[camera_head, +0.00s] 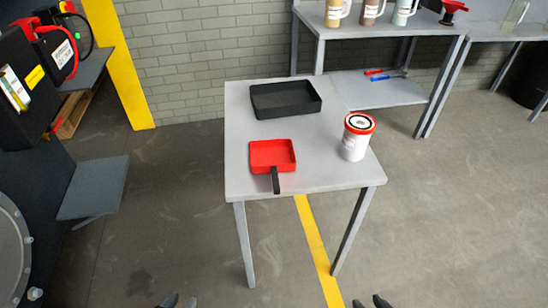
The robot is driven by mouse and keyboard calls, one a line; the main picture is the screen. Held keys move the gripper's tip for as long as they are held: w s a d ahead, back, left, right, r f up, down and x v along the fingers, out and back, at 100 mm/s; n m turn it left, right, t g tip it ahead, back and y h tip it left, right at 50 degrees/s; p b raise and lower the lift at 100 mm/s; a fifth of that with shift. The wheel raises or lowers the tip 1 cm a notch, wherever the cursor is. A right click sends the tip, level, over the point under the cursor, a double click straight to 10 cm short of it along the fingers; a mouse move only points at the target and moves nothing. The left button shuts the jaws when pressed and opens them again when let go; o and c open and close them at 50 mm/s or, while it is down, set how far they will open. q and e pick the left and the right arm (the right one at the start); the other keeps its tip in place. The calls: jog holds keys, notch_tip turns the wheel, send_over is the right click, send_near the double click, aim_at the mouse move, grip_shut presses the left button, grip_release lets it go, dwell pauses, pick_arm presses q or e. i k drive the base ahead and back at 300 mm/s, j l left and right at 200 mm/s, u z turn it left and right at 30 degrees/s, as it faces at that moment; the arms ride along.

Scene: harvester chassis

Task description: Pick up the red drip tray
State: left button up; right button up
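The red drip tray (271,153) is a small square pan with a dark handle (276,181). It lies on the front left part of a light grey table (315,177), its handle pointing towards me and reaching the front edge. My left gripper (178,301) shows only its tips at the bottom edge, left of the table. My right gripper (369,301) shows at the bottom edge, right of the yellow floor line. Both are well short of the tray, with the fingertips apart and nothing between them.
A black tray (285,113) lies at the table's back. A white tub with a red-rimmed lid (357,138) stands at the right. A shelved bench (375,90) with bottles stands behind right. A grey step (92,187) juts out at the left. The floor before the table is clear.

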aim_at(273, 156)
jog(key=i+l+u, duration=0.15)
jog(key=l, duration=0.25)
jog(key=i+l+u, duration=0.2)
jog(key=l, duration=0.25)
jog(key=i+l+u, duration=0.15)
jog(key=l, duration=0.3)
jog(key=l+u, duration=0.15)
jog(key=l, duration=0.3)
jog(key=i+l+u, duration=0.15)
jog(key=l, duration=0.35)
